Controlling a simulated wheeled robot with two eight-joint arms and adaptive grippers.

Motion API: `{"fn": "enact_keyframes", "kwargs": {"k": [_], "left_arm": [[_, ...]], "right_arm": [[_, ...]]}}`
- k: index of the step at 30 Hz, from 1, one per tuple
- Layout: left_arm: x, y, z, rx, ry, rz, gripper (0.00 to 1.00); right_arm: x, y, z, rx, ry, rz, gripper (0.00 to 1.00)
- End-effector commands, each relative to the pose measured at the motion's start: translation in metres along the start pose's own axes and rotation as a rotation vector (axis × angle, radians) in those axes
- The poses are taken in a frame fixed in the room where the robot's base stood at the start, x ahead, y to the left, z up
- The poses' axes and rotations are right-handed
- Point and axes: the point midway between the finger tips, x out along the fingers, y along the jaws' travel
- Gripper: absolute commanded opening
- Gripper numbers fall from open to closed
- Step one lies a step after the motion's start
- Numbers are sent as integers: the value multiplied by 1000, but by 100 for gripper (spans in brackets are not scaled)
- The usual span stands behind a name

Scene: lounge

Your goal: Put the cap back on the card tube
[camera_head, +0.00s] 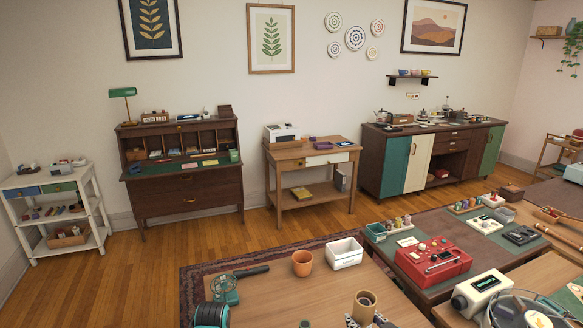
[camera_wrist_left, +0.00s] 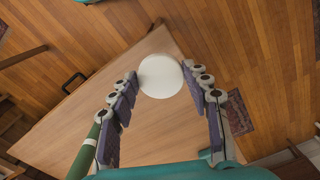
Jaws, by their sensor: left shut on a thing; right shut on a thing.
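The card tube (camera_head: 366,299) is a brown cylinder at the bottom of the head view, standing roughly upright with its open round end up. My right gripper (camera_head: 366,320) is shut on it, with grey fingers on both sides; the tube's lower part is out of frame. The cap (camera_wrist_left: 161,76) is a plain white disc in the left wrist view. My left gripper (camera_wrist_left: 168,90) is shut on it, its purple-grey fingers on either side and the disc at the fingertips. I cannot make out the cap in the head view.
A terracotta pot (camera_head: 302,263) and a white bin (camera_head: 345,253) stand at the table's far edge. A teal tool with a dark handle (camera_head: 225,289) lies to the left. A red case (camera_head: 433,261) sits on the darker table to the right. The wooden tabletop (camera_head: 295,301) between is mostly clear.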

Motion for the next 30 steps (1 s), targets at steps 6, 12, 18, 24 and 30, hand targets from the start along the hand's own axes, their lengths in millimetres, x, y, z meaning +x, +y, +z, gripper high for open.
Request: {"fn": "enact_keyframes", "kwargs": {"k": [6,12,18,24,30], "left_arm": [[-1,-7,2,-52,0,0,37],[-1,-7,2,-49,0,0,37],[-1,-6,2,-47,0,0,37],[-1,-6,2,-47,0,0,37],[-1,-6,2,-47,0,0,37]], "right_arm": [[-3,-4,0,-5,2,-9,0],[-3,-4,0,-4,2,-8,0],[-2,-4,0,-5,2,-11,0],[8,-18,6,-42,2,-106,0],[30,-49,18,-135,3,-327,0]]}}
